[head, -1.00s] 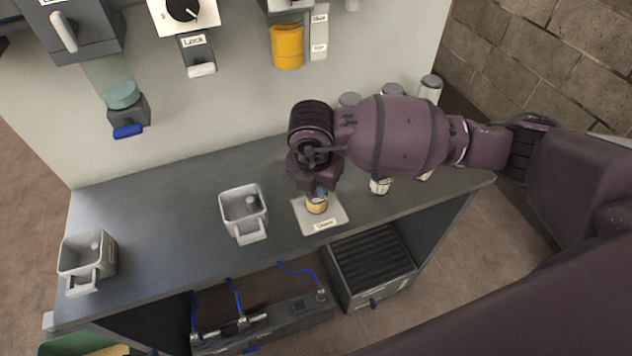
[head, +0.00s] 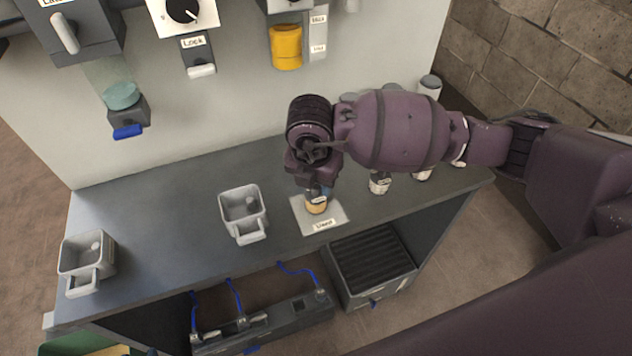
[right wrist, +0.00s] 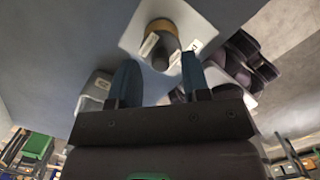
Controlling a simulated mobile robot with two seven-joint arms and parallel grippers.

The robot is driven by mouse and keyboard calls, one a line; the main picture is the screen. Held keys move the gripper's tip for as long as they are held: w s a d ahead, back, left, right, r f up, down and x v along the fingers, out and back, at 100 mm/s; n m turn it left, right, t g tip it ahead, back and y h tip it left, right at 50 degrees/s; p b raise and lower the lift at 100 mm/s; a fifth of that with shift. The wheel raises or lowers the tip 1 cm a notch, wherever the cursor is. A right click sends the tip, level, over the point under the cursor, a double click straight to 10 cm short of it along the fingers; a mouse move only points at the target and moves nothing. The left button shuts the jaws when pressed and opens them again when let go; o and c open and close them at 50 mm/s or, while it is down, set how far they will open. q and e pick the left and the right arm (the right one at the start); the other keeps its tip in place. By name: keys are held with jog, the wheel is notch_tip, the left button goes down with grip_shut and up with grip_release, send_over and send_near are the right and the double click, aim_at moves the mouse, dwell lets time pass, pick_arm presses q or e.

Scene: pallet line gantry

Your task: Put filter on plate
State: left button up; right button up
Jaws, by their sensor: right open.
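The filter (head: 316,206), with a tan-yellow lower part, stands on the pale square plate (head: 335,216) near the table's front edge. The plate has a label on its front side. In the right wrist view the filter (right wrist: 160,38) shows a tan part, a dark grey part and a white tag, and the plate (right wrist: 132,38) lies under it. My right gripper (head: 318,190) is just above the plate at the filter. Its blue fingers (right wrist: 158,72) are apart, with the filter's dark end between their tips and a gap on each side. My left gripper is out of view.
A grey handled bin (head: 229,213) stands left of the plate, and another (head: 74,262) at the table's left end. Several white-and-grey canisters (head: 380,184) stand to the right, partly behind my arm. A dark ribbed drawer (head: 370,262) is below. The table's left middle is clear.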

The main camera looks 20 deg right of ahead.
aim_at(313, 199)
notch_tip(313, 199, up, 11)
jog(key=s+p, duration=0.1)
jog(key=shift+a, duration=0.45)
jog(key=shift+f, duration=0.1)
